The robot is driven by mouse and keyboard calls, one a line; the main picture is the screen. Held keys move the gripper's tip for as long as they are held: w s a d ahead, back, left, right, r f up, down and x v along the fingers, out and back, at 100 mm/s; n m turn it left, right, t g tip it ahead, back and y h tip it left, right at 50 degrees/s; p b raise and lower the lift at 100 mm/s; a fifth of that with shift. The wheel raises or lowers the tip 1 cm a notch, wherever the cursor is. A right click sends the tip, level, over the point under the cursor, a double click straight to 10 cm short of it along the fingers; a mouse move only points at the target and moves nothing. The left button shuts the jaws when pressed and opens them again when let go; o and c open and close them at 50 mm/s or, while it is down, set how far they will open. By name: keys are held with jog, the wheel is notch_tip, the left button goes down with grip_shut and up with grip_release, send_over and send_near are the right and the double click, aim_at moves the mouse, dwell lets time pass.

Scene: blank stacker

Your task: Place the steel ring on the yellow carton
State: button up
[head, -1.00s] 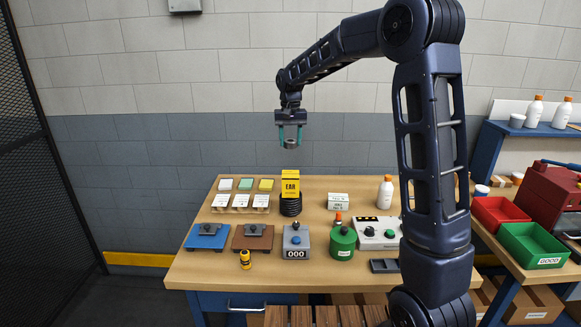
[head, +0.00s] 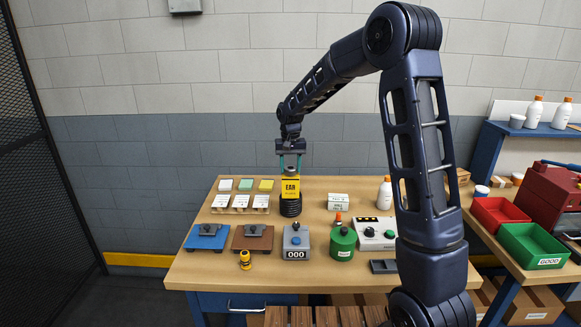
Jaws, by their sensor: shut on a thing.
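The yellow carton (head: 290,188), with black lettering, stands upright at the back of the wooden bench in the head view. My gripper (head: 290,167) is directly above it, pointing down, with its teal fingers shut on the steel ring (head: 291,171). The small grey ring is at the carton's top edge and hard to make out. I cannot tell whether it touches the carton or is just above it.
A black coil (head: 290,206) is at the carton's lower part. White cards (head: 240,202) stand to the left and a small white box (head: 338,202) to the right. A grey counter box (head: 296,241) and a green canister (head: 343,243) are nearer.

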aim_at(291, 168)
jog(key=shift+f, duration=0.15)
jog(key=o, duration=1.1)
jog(key=shift+o, duration=0.2)
notch_tip(291, 168, up, 12)
jog(key=s+d+r+t, duration=0.1)
jog(key=s+d+r, duration=0.45)
jog(key=d, duration=0.35)
jog(key=s+d+f+t, duration=0.1)
jog(key=s+d+f, duration=0.1)
jog(key=s+d, duration=0.8)
jog(key=s+d+f+m+t, duration=0.1)
jog(key=s+d+f+t, duration=0.1)
jog(key=s+d, duration=0.8)
jog(key=s, duration=0.8)
jog(key=shift+s+f+t, duration=0.3)
